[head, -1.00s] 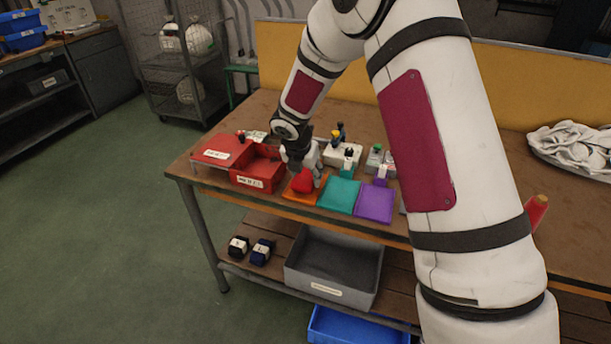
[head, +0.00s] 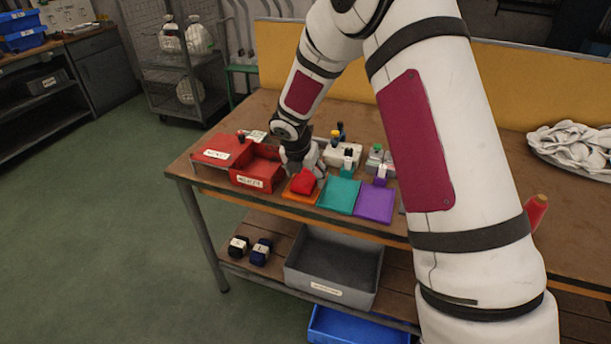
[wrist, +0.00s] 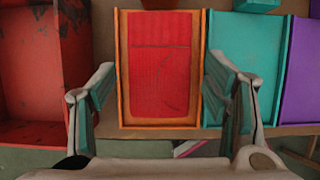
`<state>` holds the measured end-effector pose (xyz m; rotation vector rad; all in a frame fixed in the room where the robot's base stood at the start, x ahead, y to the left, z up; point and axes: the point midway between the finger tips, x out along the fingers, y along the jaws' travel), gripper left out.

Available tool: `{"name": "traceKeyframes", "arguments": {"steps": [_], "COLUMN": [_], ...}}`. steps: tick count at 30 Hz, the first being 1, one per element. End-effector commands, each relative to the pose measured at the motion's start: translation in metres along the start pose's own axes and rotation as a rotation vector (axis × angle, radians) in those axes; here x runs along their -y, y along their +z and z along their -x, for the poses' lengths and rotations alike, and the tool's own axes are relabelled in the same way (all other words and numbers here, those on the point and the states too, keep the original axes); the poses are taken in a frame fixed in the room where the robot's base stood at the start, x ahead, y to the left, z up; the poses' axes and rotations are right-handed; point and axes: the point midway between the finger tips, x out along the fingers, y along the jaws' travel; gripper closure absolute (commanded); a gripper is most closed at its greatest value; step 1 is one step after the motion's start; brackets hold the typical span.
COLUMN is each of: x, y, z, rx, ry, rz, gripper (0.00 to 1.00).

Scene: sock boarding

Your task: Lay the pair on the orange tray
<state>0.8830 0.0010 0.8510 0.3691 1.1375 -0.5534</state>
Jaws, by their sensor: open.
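The red pair (head: 303,181) lies on the orange tray (head: 287,195). In the wrist view the red pair (wrist: 160,62) looks flat and rectangular, with a fold line across it, inside the rim of the orange tray (wrist: 122,75). My gripper (head: 301,166) is over the back of the tray in the head view. In the wrist view my gripper (wrist: 161,85) is open, with one finger on each side of the tray and nothing between them. The far end of the pair reaches the tray's far edge.
A red open box (head: 258,172) stands just left of the orange tray. A teal tray (head: 339,194) and a purple tray (head: 375,203) lie to its right. Several small holders with coloured tops stand behind. A grey bin (head: 335,268) sits on the lower shelf.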

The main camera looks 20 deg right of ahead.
Motion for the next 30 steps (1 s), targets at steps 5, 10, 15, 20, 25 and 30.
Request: {"name": "traceKeyframes", "arguments": {"steps": [5,10,15,20,25,30], "x": [0.0,0.0,0.0,0.0,0.0,0.014], "y": [0.002,0.001,0.001,0.0,0.0,0.002], "z": [0.035,0.071,0.098,0.112,0.115,0.136], "rx": [0.003,0.003,0.003,0.001,0.001,0.011], "ry": [0.004,0.003,0.003,0.001,0.001,-0.01], "rz": [-0.003,-0.001,-0.001,-0.001,-0.001,-0.11], "gripper": [0.31,0.31,0.31,0.31,0.31,0.31]}}
